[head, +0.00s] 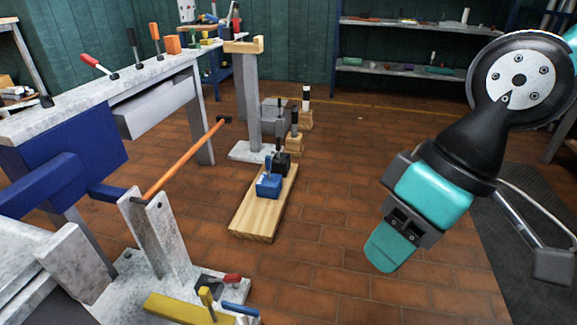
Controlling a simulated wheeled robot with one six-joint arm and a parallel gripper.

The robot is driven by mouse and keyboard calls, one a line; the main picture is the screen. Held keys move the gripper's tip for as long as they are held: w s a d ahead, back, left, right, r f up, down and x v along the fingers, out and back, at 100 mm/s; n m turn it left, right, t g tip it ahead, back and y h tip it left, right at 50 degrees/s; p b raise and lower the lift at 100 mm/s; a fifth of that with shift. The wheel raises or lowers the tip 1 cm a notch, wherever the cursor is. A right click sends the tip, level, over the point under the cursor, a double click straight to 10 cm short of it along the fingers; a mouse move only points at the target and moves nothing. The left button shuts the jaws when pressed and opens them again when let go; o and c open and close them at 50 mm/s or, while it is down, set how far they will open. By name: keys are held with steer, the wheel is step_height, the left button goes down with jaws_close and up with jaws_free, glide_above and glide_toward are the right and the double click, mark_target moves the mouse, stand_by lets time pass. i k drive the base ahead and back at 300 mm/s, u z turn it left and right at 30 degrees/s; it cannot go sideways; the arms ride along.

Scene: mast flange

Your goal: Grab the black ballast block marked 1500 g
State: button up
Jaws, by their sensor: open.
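A small black block (284,166) with an upright handle sits on a wooden plank (254,225) on the floor, mid-picture in the head view. A blue block (268,188) with a blue handle stands nearer on the same plank and partly hides the black one. No 1500 g marking is readable on the black block at this size. My gripper (391,247), teal and dark grey, hangs open and empty to the right, pointing down, apart from the plank and blocks. Its far jaw is not clearly visible.
Wooden blocks with dark handles (294,144) stand behind the black block, beside a grey post (249,100). An orange bar (185,160) and a grey-blue bench (75,115) lie left. A metal bracket (160,240) stands front left. Tiled floor (330,220) right of the plank is clear.

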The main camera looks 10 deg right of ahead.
mark_target(280, 161)
steer(key=z, duration=0.9)
steer(key=k, duration=1.15)
steer(key=z, duration=0.9)
steer(key=i, duration=0.9)
steer(key=u, duration=0.4)
steer(key=i, duration=2.2)
steer(key=u, duration=0.8)
steer(key=i, duration=1.45)
steer(key=u, duration=1.85)
steer(key=i, duration=1.15)
steer(key=u, duration=0.95)
